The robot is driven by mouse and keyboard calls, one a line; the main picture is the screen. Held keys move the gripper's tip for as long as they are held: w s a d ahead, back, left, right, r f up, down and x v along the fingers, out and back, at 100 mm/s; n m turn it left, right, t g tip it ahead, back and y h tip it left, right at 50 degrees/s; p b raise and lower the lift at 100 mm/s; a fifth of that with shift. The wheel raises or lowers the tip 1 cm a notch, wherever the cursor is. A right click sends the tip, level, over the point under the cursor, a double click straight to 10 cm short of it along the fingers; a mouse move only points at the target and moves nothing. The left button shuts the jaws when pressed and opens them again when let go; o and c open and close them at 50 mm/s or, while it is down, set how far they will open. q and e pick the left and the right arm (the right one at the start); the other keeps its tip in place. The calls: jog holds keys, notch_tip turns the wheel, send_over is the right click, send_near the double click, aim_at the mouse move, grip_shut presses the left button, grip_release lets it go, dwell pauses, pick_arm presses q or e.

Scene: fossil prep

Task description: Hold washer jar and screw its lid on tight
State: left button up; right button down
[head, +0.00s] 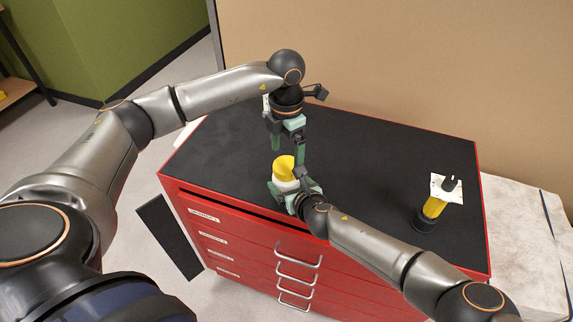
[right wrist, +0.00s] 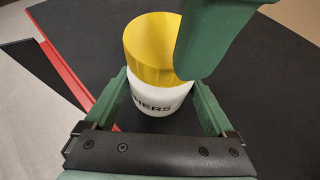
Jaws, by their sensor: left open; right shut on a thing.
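The washer jar (head: 286,186) is white and stands near the front edge of the black cabinet top. My right gripper (right wrist: 160,105) is shut on the jar, a green finger on either side. My left gripper (head: 288,150) points down, open and empty, over the lid. One of its fingers overlaps the lid's right side in the right wrist view.
The red drawer cabinet (head: 217,214) has a clear black top (head: 370,140) around the jar. A tan wall (head: 400,60) rises behind.

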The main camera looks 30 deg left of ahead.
aim_at(287, 165)
pick_arm(q)
jog(key=shift+f, duration=1.75)
grip_shut()
jog(key=m, duration=0.4)
jog(key=shift+m, duration=0.4)
jog(key=m, duration=1.2)
jog(key=shift+m, duration=0.3)
grip_release()
jog(key=shift+m, duration=0.3)
